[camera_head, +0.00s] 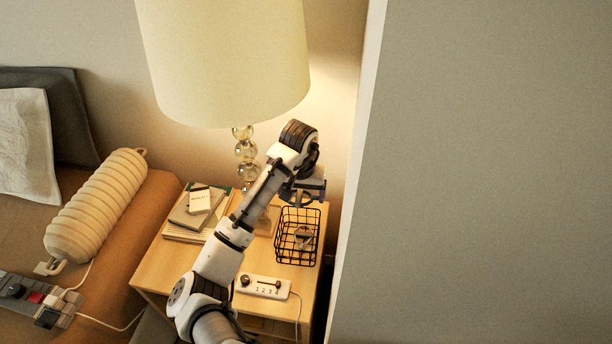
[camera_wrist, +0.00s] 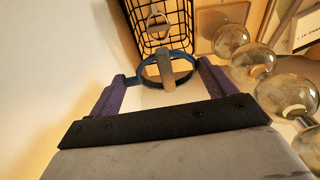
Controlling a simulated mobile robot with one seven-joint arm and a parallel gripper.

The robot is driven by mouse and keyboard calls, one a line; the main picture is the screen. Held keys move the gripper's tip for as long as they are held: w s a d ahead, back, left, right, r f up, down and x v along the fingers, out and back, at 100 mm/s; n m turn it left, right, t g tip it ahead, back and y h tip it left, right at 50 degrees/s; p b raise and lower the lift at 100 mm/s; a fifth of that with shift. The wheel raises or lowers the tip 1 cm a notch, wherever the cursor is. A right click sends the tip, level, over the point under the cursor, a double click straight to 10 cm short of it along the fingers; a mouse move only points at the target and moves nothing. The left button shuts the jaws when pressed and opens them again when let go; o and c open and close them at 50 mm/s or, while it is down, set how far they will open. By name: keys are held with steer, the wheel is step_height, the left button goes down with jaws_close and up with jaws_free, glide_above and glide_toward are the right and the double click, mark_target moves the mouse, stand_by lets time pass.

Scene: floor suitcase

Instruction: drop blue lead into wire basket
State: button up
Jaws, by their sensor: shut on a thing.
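My gripper (camera_head: 304,188) is above the nightstand at the back rim of the black wire basket (camera_head: 284,238). In the wrist view my gripper (camera_wrist: 164,74) has its two purple-padded fingers on either side of the blue lead (camera_wrist: 142,68), a small blue loop with a grey-tan band across its middle. The fingers are shut on the loop, which hangs clear of the table. The wire basket (camera_wrist: 184,43) lies just beyond the loop in the wrist view, and a small metallic ring-shaped item (camera_wrist: 158,22) is inside it.
A lamp with glass-ball stem (camera_head: 246,152) stands left of my gripper. Books (camera_head: 191,211) lie at the nightstand's left, and a white control box (camera_head: 262,287) sits at its front. A grey wall edge (camera_head: 365,120) rises close on the right.

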steer(key=shift+w+f, duration=0.15)
steer(key=shift+w, duration=0.15)
step_height(320, 180, down, 6)
steer(key=b, duration=0.6)
steer(key=shift+r, duration=0.2)
steer(key=o, duration=0.9)
steer(key=shift+c, duration=0.2)
steer(key=r, duration=0.2)
steer(key=s+r, duration=0.1)
steer(key=r, duration=0.4)
steer(key=shift+s+r, duration=0.15)
steer(key=shift+r, duration=0.15)
